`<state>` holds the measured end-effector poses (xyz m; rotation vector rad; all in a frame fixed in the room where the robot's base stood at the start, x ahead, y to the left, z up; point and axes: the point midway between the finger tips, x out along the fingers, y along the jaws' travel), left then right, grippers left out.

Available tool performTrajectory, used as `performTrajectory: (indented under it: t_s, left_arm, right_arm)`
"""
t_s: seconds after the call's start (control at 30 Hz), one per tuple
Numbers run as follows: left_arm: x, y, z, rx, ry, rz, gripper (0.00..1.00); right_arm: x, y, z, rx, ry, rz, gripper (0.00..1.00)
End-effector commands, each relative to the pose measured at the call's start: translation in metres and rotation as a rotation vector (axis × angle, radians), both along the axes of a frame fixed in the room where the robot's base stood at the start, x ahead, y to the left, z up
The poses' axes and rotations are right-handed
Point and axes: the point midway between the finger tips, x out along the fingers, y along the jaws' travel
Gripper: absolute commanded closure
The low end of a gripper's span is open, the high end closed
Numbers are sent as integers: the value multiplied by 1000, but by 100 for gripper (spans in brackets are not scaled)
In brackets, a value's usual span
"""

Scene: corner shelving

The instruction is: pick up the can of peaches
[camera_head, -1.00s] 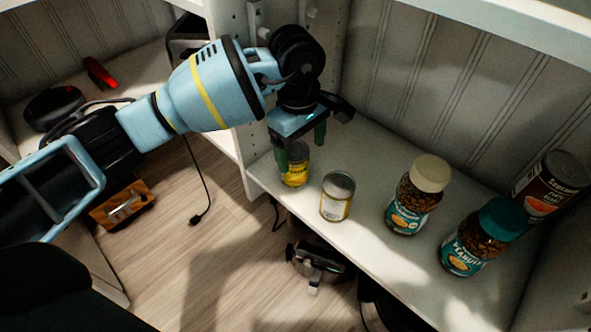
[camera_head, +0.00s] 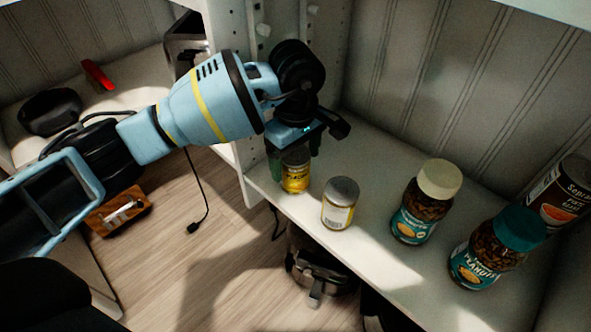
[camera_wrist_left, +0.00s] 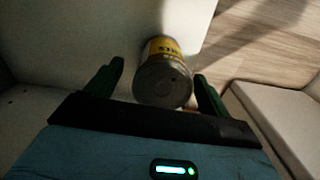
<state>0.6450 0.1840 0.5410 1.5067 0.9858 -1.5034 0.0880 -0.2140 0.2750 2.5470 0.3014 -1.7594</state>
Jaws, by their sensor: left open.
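The can of peaches (camera_head: 296,178) is a small yellow-labelled can with a grey lid, upright near the shelf's left end. In the left wrist view the can (camera_wrist_left: 163,78) shows between the two green fingers, with a gap on each side. My left gripper (camera_head: 294,150) is open around the upper part of the can. The head view partly hides the fingers behind the can and the wrist. My right gripper is not in view.
A second small can (camera_head: 340,205) stands close to the right. Further right are a cream-lidded jar (camera_head: 425,203), a teal-lidded peanut jar (camera_head: 487,250) and a dark can (camera_head: 552,195). The shelf's front edge (camera_head: 375,272) is near; a side panel stands behind the arm.

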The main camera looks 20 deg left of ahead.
Motion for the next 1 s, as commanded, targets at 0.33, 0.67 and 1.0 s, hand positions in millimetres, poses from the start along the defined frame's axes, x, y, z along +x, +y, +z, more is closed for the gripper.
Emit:
performTrajectory:
  t_s: [0.33,0.67,1.0]
  left_arm:
    - [-3,1,-43,-1,2,0,19]
    - [-3,1,-41,-1,0,0,37]
    - [-3,1,-41,-1,-1,0,82]
  right_arm:
    - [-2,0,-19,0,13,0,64]
    - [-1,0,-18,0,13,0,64]
    - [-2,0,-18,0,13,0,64]
